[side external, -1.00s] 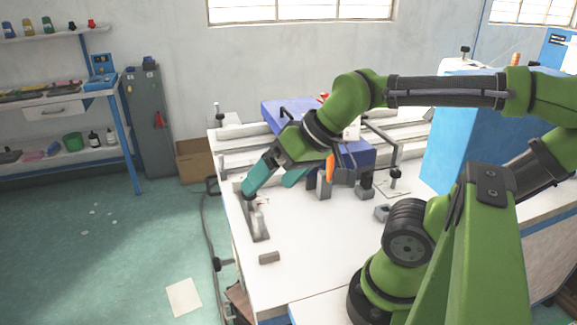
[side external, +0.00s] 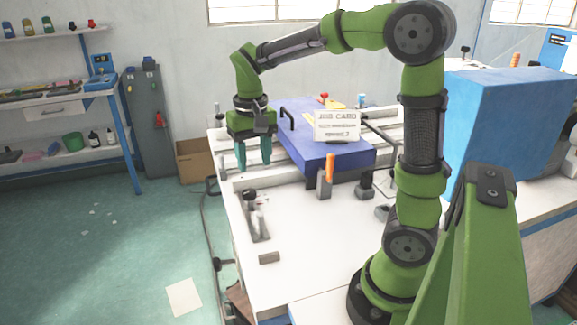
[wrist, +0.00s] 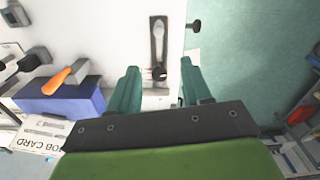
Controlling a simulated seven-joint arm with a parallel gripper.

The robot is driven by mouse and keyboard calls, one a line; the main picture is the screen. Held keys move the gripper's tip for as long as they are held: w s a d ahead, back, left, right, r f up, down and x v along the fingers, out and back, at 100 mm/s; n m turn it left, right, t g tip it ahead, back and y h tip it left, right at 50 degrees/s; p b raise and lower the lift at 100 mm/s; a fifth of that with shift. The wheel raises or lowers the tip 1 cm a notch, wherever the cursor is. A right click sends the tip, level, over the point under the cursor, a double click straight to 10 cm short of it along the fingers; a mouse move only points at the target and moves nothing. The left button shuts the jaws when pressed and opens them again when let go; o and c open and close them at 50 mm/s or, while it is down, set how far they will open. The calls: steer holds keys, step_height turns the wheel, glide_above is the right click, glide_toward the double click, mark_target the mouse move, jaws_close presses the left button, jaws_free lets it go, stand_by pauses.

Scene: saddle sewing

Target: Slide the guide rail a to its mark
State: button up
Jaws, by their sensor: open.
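Pale grey rails lie across the far part of the white table; I cannot tell which one is guide rail a. The nearest rail (side external: 285,176) runs in front of the blue block. My gripper (side external: 253,167) points down over the left end of the rails, fingers apart and nothing held. Whether the fingertips touch a rail is not clear. No mark for the rail can be made out.
A slotted metal plate (side external: 257,218) with a black knob lies near the table's left edge; it also shows in the wrist view (wrist: 158,42). A blue block (side external: 315,148) carries a job card (side external: 337,126). An orange-handled clamp (side external: 327,180) stands before it.

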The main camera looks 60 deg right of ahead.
mark_target(259, 213)
steer(key=f, duration=1.6)
steer(key=shift+s+f, duration=0.2)
steer(key=shift+f, duration=0.1)
steer(key=shift+c, duration=0.3)
